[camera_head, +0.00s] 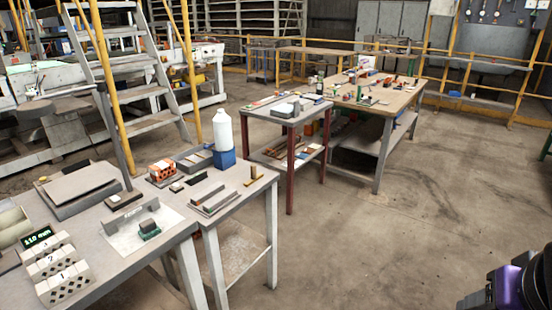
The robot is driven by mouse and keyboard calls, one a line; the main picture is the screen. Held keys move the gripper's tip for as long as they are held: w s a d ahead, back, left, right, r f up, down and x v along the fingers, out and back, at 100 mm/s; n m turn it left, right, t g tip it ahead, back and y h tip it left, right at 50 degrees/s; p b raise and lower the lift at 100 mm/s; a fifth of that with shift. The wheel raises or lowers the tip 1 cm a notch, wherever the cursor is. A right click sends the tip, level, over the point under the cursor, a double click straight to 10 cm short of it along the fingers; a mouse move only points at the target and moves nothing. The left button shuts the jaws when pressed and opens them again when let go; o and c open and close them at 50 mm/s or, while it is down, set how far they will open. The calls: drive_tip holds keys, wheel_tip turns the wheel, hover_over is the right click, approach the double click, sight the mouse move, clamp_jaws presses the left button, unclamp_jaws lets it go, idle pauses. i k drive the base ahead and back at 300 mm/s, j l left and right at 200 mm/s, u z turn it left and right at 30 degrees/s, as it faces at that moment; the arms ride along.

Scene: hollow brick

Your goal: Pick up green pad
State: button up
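A small dark green pad (150,234) lies on a white sheet (122,241) near the right edge of the near-left table (170,247). A small pale piece (147,225) sits on top of the pad and hides part of it. A grey block or trowel-like piece (134,213) lies just behind it on the sheet. Part of my arm, purple and black, shows at the lower right corner, far from the pad. My gripper's fingers are not visible in the head view.
Hollow bricks (62,275) marked with numbers and a green-lit display (38,237) stand left of the sheet. An orange brick (162,170) and a white bottle on a blue base (223,137) stand behind. Open concrete floor (370,240) lies right of the tables.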

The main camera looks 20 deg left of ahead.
sight(150, 229)
drive_tip(key=u, duration=1.3)
drive_tip(key=j+u, duration=0.25)
drive_tip(key=u, duration=0.15)
drive_tip(key=i+j+u, duration=0.15)
drive_tip(key=u, duration=0.2)
drive_tip(key=i+j, duration=0.2)
drive_tip(key=j, duration=0.15)
drive_tip(key=i+j, duration=0.4)
drive_tip(key=j, duration=0.25)
drive_tip(key=z, duration=0.75)
drive_tip(key=u, duration=1.15)
drive_tip(key=l, duration=0.1)
